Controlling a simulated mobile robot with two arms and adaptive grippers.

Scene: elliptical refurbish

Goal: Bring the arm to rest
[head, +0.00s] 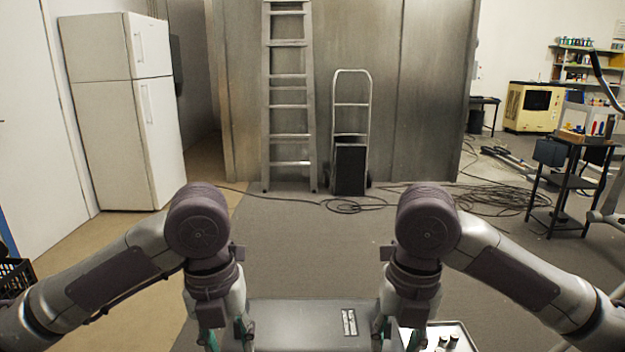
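My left gripper (226,338) hangs down at the bottom of the head view, left of centre. Its two fingers stand apart, with no object seen between them. My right gripper (396,338) hangs down in the same way, right of centre, with its fingers also apart and nothing seen between them. The lowest part of both grippers is close to or cut off by the picture's bottom edge. Both arms are bent, roughly mirroring each other.
A white fridge (120,110) stands at the left. A ladder (289,95) and a hand truck (351,130) lean on a metal wall. Cables (490,200) lie on the floor. A small dark cart (568,185) stands at the right. The floor ahead is mostly clear.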

